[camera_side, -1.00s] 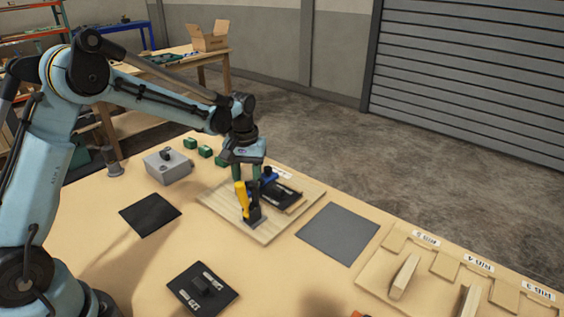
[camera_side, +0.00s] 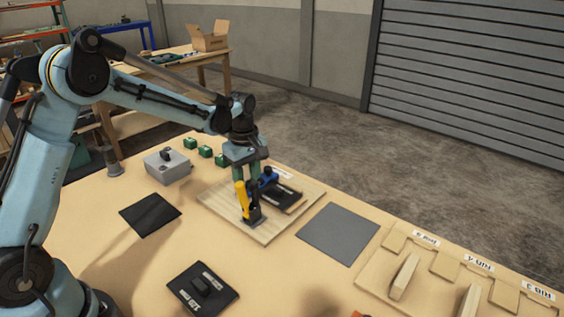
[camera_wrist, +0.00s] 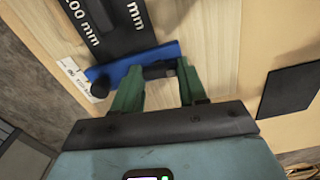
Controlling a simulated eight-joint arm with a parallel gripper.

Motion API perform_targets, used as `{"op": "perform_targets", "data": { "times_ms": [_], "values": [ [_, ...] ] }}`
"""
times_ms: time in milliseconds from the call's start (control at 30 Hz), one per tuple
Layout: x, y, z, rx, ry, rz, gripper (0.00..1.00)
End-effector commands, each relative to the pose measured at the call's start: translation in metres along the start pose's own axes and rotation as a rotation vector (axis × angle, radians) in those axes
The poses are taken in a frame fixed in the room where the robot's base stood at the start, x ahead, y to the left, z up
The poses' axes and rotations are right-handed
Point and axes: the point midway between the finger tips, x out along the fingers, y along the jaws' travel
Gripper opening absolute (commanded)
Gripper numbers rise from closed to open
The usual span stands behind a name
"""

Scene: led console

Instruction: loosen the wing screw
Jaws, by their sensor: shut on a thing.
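In the wrist view, a blue bar (camera_wrist: 135,62) lies across a black plate with white mm markings (camera_wrist: 118,22). A black wing screw (camera_wrist: 158,70) sits at the bar between the two green fingers of my gripper (camera_wrist: 158,84), which is shut on it. A round black knob (camera_wrist: 100,88) stands at the bar's left end. In the side view my gripper (camera_side: 250,180) points down over the wooden board (camera_side: 270,232), and its fingers hide the screw. The blue bar's end (camera_side: 268,174) shows right of the fingers. A yellow-handled clamp (camera_side: 242,198) stands in front.
A grey box (camera_side: 168,168) and several green blocks (camera_side: 205,152) lie behind left. A dark mat (camera_side: 150,214), a grey mat (camera_side: 338,233) and a black plate (camera_side: 202,288) lie around the board. A labelled wooden bin rack (camera_side: 440,270) stands at the right.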

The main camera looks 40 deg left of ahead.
Motion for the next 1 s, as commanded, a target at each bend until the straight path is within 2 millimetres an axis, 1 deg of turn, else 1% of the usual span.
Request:
{"op": "perform_targets", "data": {
  "times_ms": [100,300,833,867,1000],
  "values": [
    [0.0011,0.0001,0.0002,-0.057,0.0,0.001,0.11],
    [0.0011,0.0001,0.0002,-0.114,0.0,0.001,0.11],
    [0.001,0.0001,0.0002,-0.134,0.0,0.001,0.11],
    [0.001,0.0001,0.0002,-0.134,0.0,0.001,0.46],
    [0.0007,0.0001,0.0002,-0.133,0.0,0.001,0.68]
  ]
}}
